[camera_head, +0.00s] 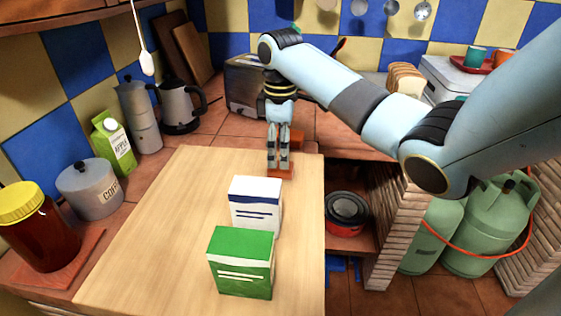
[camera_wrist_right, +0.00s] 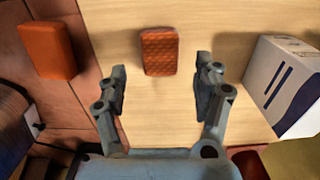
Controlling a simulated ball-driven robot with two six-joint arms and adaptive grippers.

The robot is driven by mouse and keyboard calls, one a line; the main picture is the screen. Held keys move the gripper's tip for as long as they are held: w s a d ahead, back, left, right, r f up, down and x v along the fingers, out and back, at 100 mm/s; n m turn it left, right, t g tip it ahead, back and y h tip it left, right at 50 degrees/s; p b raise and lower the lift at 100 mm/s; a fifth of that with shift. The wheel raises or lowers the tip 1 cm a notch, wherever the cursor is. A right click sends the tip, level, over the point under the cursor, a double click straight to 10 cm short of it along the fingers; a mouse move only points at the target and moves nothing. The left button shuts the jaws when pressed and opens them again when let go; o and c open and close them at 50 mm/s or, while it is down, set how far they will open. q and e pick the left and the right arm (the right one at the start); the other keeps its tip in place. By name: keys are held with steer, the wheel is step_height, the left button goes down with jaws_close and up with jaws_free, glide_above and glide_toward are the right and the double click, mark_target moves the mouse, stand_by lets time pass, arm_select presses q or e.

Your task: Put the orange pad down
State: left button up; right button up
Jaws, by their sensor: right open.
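The orange pad (camera_head: 281,173) lies on the far end of the wooden board (camera_head: 160,230), directly below my right gripper (camera_head: 279,163). In the right wrist view the pad (camera_wrist_right: 160,52) is a small block with a textured top, lying flat on the pale wood. It sits just ahead of and between the fingertips of my right gripper (camera_wrist_right: 160,72). The fingers are spread wide, with a gap on both sides of the pad, and hold nothing. My left gripper is in neither view.
A second, smoother orange block (camera_wrist_right: 47,51) lies on the tiled counter beyond the board. A white-and-blue box (camera_head: 256,205) and a green box (camera_head: 241,262) stand on the board nearer me. A toaster (camera_head: 245,86) stands behind. The board's left middle is clear.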

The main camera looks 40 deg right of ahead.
step_height(320, 180, up, 7)
stand_by(0.7)
